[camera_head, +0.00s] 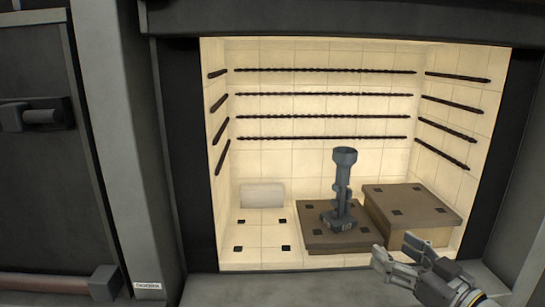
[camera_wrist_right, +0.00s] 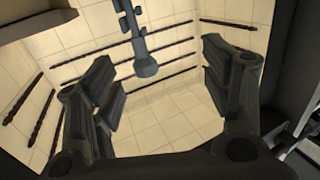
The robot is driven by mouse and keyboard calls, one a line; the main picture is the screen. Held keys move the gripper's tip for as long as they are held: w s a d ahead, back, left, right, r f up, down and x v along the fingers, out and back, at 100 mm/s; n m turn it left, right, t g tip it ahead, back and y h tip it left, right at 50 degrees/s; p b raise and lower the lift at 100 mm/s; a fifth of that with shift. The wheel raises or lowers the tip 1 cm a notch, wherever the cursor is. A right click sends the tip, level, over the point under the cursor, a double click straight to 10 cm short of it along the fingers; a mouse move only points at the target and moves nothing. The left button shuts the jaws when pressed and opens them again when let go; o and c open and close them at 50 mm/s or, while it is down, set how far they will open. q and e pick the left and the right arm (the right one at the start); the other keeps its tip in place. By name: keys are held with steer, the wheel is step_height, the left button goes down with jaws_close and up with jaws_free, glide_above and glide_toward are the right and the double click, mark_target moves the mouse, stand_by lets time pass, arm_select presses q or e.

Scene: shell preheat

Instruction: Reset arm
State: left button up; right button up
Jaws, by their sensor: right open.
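My right gripper (camera_head: 393,252) is at the lower right of the head view, in front of the lit furnace opening. Its jaws are apart, with nothing between them; the right wrist view also shows the two open fingers (camera_wrist_right: 150,85). A grey upright part (camera_head: 344,190) with a cup-like top stands on a low brown block (camera_head: 312,236) inside the chamber. It also shows in the right wrist view (camera_wrist_right: 145,66), beyond the fingers and apart from them. My left gripper does not show in either view.
The furnace chamber has pale tiled walls with dark heating rods (camera_head: 325,94). A taller brown-topped block (camera_head: 415,203) stands at the right inside, near my right gripper. A white cylinder (camera_head: 262,195) lies at the back left. The front left floor (camera_head: 262,258) is clear.

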steer(key=s+a+f+g+h, duration=0.1)
steer(key=s+a+f+g, duration=0.1)
steer(key=s+f, duration=0.35)
steer(key=s+a+f+m+g+h, duration=0.1)
steer(key=s+f+g, duration=0.1)
steer(key=f, duration=0.7)
steer(key=s+a+f+g+h, duration=0.1)
steer(key=s+a+f+g, duration=0.15)
steer(key=f, duration=0.45)
steer(key=s+f+m+g+h, duration=0.1)
steer(key=s+f+g+h, duration=0.15)
steer(key=s+f, duration=0.45)
steer(key=s+f+m+g+h, duration=0.1)
steer(key=s+f+g, duration=0.15)
steer(key=s, duration=0.85)
step_height(320, 180, down, 27)
steer(key=s+g, duration=0.2)
steer(key=s+d+f, duration=0.2)
steer(key=s+f, duration=0.5)
steer(key=s, duration=0.1)
steer(key=s+d+f+g, duration=0.1)
steer(key=s+f, duration=0.7)
steer(key=shift+s+d+f+h+b, duration=0.3)
steer(key=shift+s+d+h, duration=0.05)
steer(key=shift+d, duration=0.05)
